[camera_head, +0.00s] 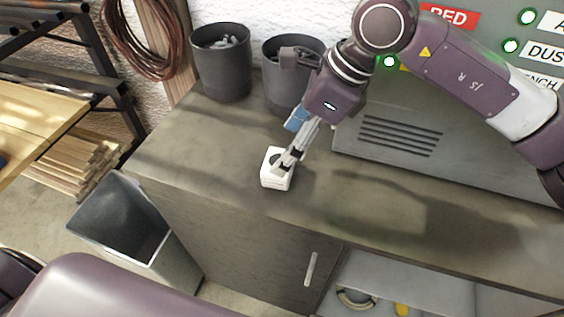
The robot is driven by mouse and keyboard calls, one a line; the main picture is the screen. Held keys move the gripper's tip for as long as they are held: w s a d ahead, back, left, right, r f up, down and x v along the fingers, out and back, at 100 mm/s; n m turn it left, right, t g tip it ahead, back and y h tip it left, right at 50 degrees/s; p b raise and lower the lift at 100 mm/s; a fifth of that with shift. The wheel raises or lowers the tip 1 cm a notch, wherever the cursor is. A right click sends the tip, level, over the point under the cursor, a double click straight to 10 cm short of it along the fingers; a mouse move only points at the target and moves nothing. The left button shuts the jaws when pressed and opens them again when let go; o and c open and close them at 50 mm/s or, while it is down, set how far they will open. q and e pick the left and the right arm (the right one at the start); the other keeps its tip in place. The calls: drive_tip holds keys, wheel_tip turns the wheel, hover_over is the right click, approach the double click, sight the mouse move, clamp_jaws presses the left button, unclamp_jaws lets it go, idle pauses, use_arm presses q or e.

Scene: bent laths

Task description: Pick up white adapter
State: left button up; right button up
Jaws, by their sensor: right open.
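The white adapter (275,181) is a small white block with a dark round top, standing on the grey-brown worktop near its front edge. My right gripper (287,165) reaches down from the upper right with its fingertips at the adapter's top right. The gripper is open. Its fingers hide part of the adapter's top, and I cannot tell whether they touch it. A small blue thing (296,119) shows beside the gripper. My left gripper is not in view.
Two dark bins (221,62) stand at the back of the worktop (200,140), one partly behind my right arm. A grey machine with a vented panel (400,137) stands at the right. A grey waste bin (120,222) is on the floor at the left. The worktop left of the adapter is clear.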

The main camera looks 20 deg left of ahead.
sight(268, 180)
drive_tip(key=shift+w+a+f+h+p, duration=0.15)
drive_tip(key=shift+f+p, duration=0.25)
drive_tip(key=shift+f, duration=0.25)
drive_tip(key=shift+w+d+f+h+p, duration=0.15)
drive_tip(key=shift+f+p, duration=0.2)
drive_tip(key=shift+f, duration=0.25)
drive_tip(key=p+x, duration=0.2)
drive_tip(key=x, duration=0.2)
drive_tip(key=shift+w+a+f, duration=0.15)
drive_tip(key=shift+a, duration=0.15)
drive_tip(key=shift+a+f, duration=0.1)
drive_tip(key=shift+f, duration=0.2)
drive_tip(key=c, duration=1.3)
drive_tip(key=shift+r, duration=0.15)
